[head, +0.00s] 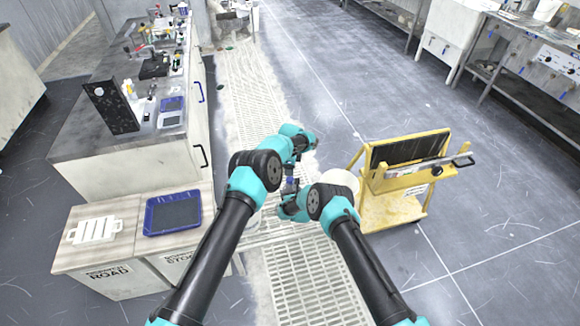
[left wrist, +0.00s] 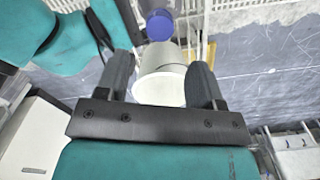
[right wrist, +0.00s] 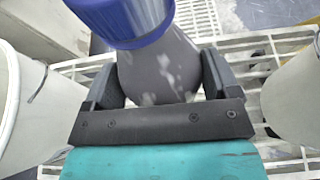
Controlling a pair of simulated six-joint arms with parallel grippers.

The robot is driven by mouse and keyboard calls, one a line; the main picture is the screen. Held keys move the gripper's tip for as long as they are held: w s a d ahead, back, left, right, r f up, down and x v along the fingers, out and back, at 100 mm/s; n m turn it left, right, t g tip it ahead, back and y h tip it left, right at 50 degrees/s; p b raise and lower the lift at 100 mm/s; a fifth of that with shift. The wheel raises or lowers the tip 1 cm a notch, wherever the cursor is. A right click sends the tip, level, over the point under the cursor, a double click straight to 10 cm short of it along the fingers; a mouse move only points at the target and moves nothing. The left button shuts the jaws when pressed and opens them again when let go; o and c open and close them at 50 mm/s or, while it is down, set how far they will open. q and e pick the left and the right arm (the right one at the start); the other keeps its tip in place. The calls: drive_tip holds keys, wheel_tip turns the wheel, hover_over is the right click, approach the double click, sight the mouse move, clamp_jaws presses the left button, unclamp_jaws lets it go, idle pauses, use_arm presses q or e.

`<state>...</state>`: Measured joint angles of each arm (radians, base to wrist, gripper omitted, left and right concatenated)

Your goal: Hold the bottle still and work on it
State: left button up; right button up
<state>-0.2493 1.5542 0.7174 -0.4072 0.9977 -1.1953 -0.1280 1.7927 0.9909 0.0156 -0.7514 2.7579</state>
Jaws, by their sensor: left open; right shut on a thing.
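The bottle (right wrist: 160,72) is grey with pale patches and has a wide blue cap (right wrist: 125,15). It stands between the fingers of my right gripper (right wrist: 157,78), which is shut on its body.
A white bucket (head: 341,180) stands beside my right wrist; white round walls flank the bottle in the right wrist view. A yellow stand (head: 392,208) with a dark panel is to the right. A blue tray (head: 149,229) lies on the left cabinet.

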sight(291, 179)
use_arm(q)
drive_tip(key=shift+f, duration=3.75)
drive_tip(key=shift+c, duration=0.2)
drive_tip(key=c, duration=0.9)
drive_tip(key=n, duration=0.5)
drive_tip(key=shift+n, duration=0.3)
drive_tip(key=shift+c, duration=0.2)
drive_tip(key=n, duration=0.4)
drive_tip(key=shift+d+r+n, duration=0.1)
drive_tip(key=shift+d+n, duration=0.05)
drive_tip(key=shift+n, duration=0.15)
use_arm(e)
drive_tip(key=shift+s+a, duration=0.1)
drive_tip(key=shift+a, duration=0.1)
use_arm(q)
drive_tip(key=o, duration=1)
use_arm(e)
drive_tip(key=shift+d, duration=0.1)
